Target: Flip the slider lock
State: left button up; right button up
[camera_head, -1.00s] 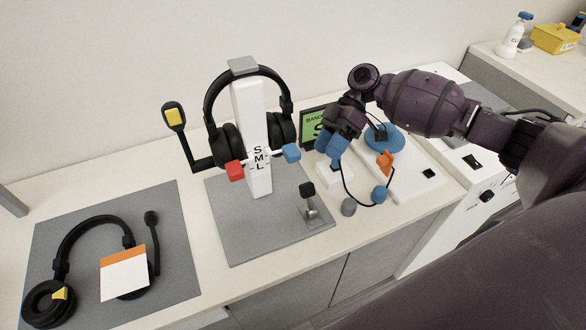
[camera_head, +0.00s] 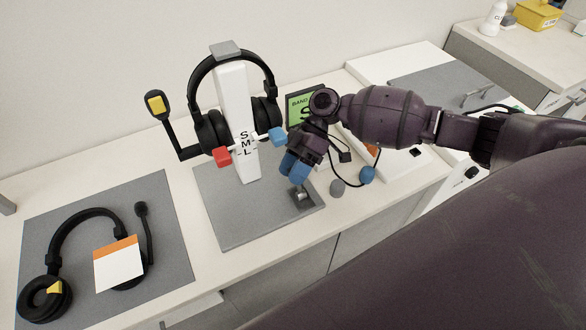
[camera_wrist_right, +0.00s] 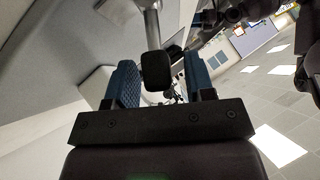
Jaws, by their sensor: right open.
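The lock lever stands at the front right of the grey base plate (camera_head: 235,222). Its metal bracket (camera_head: 302,198) shows in the head view, while its black knob is hidden behind my right gripper (camera_head: 295,168). In the right wrist view the black knob (camera_wrist_right: 155,70) on its metal stem (camera_wrist_right: 152,28) sits between the two blue fingers of my right gripper (camera_wrist_right: 161,82), which are open with gaps beside it. A white post (camera_head: 238,125) marked S, M, L holds a black headset (camera_head: 203,85), with a red block (camera_head: 222,156) and a blue block (camera_head: 278,137) at its sides. My left gripper is out of view.
A green display (camera_head: 300,105) stands behind my right gripper. Another headset (camera_head: 80,222) with an orange-and-white card (camera_head: 118,268) lies on a grey mat (camera_head: 175,250) at left.

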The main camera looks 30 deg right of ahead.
grip_shut()
dwell(0.3)
